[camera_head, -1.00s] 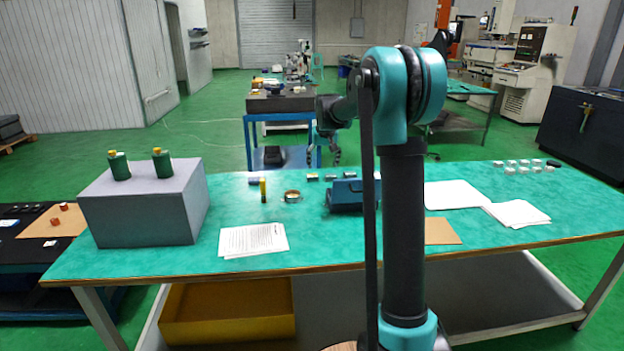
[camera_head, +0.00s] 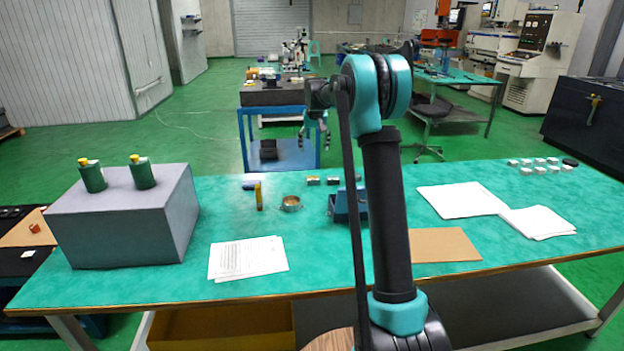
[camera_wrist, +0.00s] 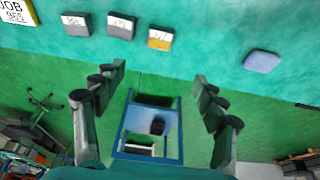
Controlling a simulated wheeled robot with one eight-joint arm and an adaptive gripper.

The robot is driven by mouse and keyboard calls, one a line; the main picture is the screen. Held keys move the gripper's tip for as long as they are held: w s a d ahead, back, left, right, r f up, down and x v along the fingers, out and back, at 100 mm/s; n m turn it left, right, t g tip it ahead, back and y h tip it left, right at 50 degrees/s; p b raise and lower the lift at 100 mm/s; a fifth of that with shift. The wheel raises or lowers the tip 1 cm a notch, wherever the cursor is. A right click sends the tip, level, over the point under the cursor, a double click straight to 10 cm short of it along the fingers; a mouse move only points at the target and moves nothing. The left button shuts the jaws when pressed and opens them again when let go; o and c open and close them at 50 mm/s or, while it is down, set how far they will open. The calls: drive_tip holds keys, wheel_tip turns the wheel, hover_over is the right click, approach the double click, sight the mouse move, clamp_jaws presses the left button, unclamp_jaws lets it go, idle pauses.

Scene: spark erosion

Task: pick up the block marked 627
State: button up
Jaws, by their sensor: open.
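Several small blocks stand in a row near the table's far edge. In the wrist view they are a grey block (camera_wrist: 77,23), a second grey block (camera_wrist: 121,25) and a block with an orange-yellow face (camera_wrist: 160,38). A plain bluish block (camera_wrist: 262,61) lies apart to the right. Marks show on the row's faces but are too small to read, so I cannot tell which is 627. In the head view the row shows by a small block (camera_head: 313,181), partly hidden by my arm. My gripper (camera_head: 319,141) is open and empty; its spread fingers (camera_wrist: 160,78) appear below the row in the wrist view.
A JOB 955 card (camera_wrist: 16,12) is at the wrist view's corner. On the table are a yellow marker (camera_head: 258,195), a brass ring (camera_head: 291,203), a blue box (camera_head: 341,204), papers (camera_head: 247,258) and a large grey box (camera_head: 122,225). A blue-framed stand (camera_head: 281,140) is beyond.

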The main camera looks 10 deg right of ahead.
hover_over(313, 178)
drive_tip(key=s, duration=0.1)
wheel_tip(313, 178, down, 11)
drive_tip(key=shift+s+a+r, duration=0.15)
drive_tip(key=shift+s+x, duration=0.15)
drive_tip(key=shift+x, duration=1.25)
drive_tip(key=shift+s+x, duration=0.15)
drive_tip(key=shift+x, duration=1.25)
clamp_jaws()
